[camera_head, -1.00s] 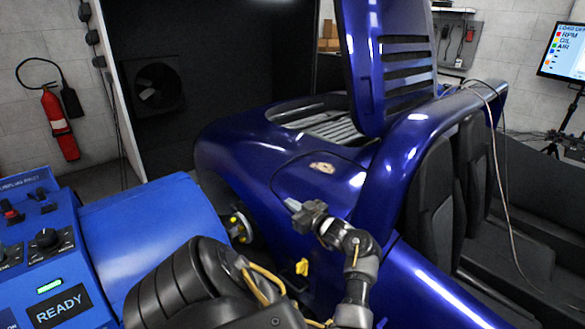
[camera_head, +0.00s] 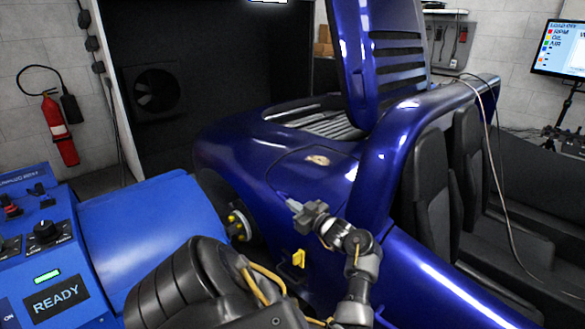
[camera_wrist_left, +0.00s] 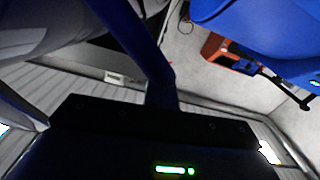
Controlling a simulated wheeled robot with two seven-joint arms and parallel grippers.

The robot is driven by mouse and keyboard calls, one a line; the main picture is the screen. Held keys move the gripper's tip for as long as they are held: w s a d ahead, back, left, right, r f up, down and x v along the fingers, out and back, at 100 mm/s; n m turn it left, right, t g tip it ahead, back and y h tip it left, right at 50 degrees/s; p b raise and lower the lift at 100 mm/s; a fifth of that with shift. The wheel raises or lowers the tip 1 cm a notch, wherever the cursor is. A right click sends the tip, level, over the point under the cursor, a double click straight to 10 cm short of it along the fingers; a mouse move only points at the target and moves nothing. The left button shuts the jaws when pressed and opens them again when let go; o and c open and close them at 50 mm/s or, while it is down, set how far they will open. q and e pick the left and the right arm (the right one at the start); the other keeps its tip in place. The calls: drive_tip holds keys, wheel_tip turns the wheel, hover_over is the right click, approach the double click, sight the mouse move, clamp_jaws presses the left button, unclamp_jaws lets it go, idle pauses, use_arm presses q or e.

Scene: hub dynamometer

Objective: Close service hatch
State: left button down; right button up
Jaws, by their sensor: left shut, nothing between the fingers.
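A tall blue louvred lid (camera_head: 385,65) stands raised over the opening at the rear of the blue car (camera_head: 235,150). A smaller outlined panel (camera_head: 305,172) with a round badge lies nearly flush in the car's side; I cannot tell which of the two is the service hatch. My left gripper (camera_head: 287,199) is shut and empty, close to the bodywork just below the outlined panel. I cannot tell whether it touches. My right gripper is out of view.
A blue console (camera_head: 40,245) with knobs and a READY display stands at left, beside a blue rounded housing (camera_head: 150,235). A yellow piece (camera_head: 299,259) sticks out below the gripper. The seats (camera_head: 435,185) and a hanging cable (camera_head: 500,190) are at right.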

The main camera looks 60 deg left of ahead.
use_arm(q)
drive_tip(key=shift+w+d+f, duration=0.15)
drive_tip(key=shift+w+f, duration=0.05)
drive_tip(key=shift+f, duration=0.1)
drive_tip(key=v, duration=0.7)
drive_tip(key=shift+r, duration=0.25)
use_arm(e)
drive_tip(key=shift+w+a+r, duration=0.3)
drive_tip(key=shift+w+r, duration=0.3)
use_arm(q)
drive_tip(key=shift+s+d, duration=0.1)
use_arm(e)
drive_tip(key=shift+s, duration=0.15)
